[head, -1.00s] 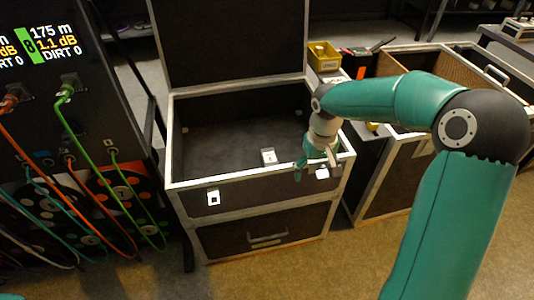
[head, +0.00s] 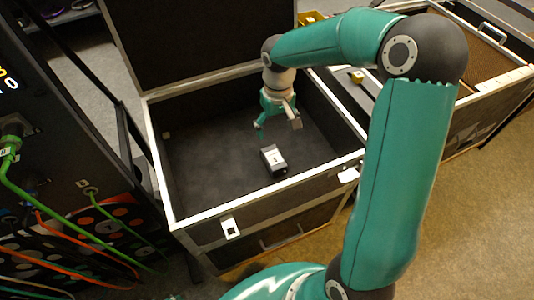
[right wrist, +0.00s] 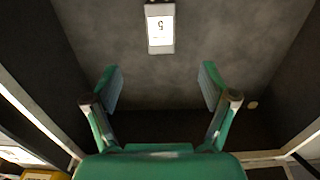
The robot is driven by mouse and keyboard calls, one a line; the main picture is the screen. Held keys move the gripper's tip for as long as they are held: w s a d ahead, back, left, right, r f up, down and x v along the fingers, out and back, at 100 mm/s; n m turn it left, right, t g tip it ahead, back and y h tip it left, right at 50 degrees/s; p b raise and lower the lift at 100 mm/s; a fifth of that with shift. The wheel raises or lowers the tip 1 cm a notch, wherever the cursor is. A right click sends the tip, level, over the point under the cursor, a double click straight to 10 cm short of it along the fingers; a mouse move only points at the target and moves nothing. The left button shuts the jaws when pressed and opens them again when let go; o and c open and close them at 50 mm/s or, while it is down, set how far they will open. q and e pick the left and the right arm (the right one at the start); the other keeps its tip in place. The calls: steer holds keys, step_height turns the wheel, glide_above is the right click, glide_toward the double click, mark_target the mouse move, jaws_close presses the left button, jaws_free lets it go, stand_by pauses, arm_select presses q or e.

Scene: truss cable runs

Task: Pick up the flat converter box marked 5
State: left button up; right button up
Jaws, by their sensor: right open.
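The flat converter box (head: 273,160) lies on the dark floor of the open case (head: 190,221), towards its front right. It is small, with dark sides and a pale label on top. In the right wrist view the box (right wrist: 160,28) shows the mark 5, near the top edge of the picture. My right gripper (head: 278,128) hangs inside the case, appearing just above the box in the head view. In the right wrist view its two fingers (right wrist: 158,88) are spread wide with nothing between them. The box lies beyond the fingertips, apart from them. My left gripper is not in view.
The case has raised metal-edged walls around the box, and its lid (head: 195,40) stands up behind. Bare case floor lies left of the box. A rack with green and orange cables (head: 60,205) stands at the left. Another open case (head: 495,65) is at the right.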

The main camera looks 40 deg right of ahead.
mark_target(274, 157)
step_height(274, 157, down, 11)
steer(key=shift+r+b, duration=0.1)
steer(key=shift+b, duration=1.15)
steer(key=shift+w+f+b, duration=0.15)
steer(key=shift+f+b, duration=0.6)
steer(key=shift+f, duration=1.9)
steer(key=shift+c, duration=0.3)
steer(key=c, duration=1.4)
steer(key=shift+r, duration=0.1)
